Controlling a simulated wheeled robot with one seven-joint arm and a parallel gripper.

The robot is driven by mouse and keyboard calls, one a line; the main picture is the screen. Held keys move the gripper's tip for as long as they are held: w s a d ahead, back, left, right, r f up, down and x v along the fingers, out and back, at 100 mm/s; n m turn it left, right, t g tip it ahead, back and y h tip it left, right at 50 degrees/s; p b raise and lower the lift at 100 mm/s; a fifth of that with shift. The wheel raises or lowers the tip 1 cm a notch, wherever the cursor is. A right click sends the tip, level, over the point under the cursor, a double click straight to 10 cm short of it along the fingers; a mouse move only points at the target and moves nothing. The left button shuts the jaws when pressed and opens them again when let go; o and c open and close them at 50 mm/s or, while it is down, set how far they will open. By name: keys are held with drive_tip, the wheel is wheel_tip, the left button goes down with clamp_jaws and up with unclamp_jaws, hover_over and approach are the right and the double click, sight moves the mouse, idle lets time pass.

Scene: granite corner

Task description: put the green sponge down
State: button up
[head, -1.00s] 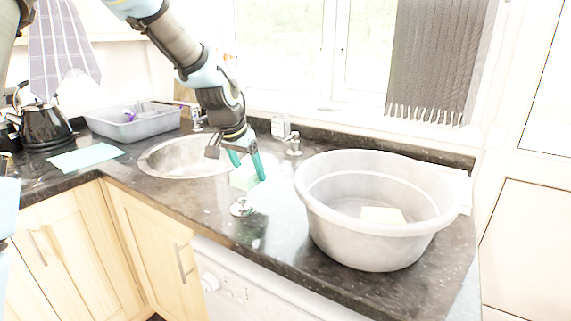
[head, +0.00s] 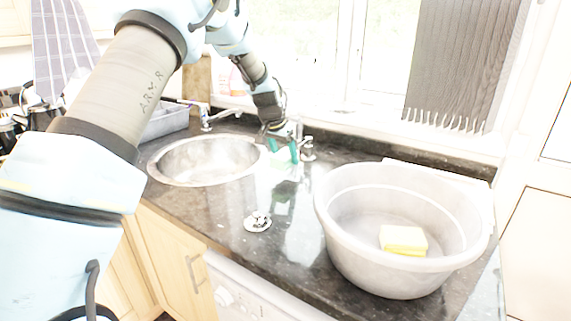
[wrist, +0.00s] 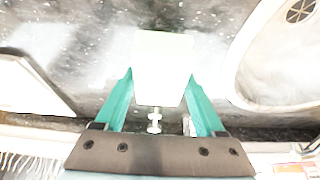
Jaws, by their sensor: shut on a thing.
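The pale green sponge (wrist: 162,66) is between the teal fingers of my gripper (wrist: 160,85) in the wrist view, and the fingers are shut on it. In the head view my gripper (head: 284,150) is at the back of the dark counter, between the round sink and the grey tub, close to the taps. The sponge (head: 283,160) shows only as a small pale patch there. I cannot tell whether it touches the counter.
The round metal sink (head: 205,160) is left of my gripper. A large grey tub (head: 345,235) holding a yellow sponge (head: 403,240) is on the right. A tap (head: 308,150) stands just beside the gripper. A metal plug (head: 257,221) lies on the counter (head: 225,215) in front.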

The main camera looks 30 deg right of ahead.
drive_tip(key=shift+f+p, duration=0.5)
drive_tip(key=shift+f, duration=1.6)
drive_tip(key=o, duration=1.4)
drive_tip(key=shift+o, duration=0.2)
drive_tip(key=shift+r, duration=0.1)
drive_tip(key=shift+r, duration=0.2)
drive_tip(key=b+v, duration=0.3)
drive_tip(key=v, duration=0.8)
drive_tip(key=shift+a+r, duration=0.25)
drive_tip(key=shift+r, duration=0.1)
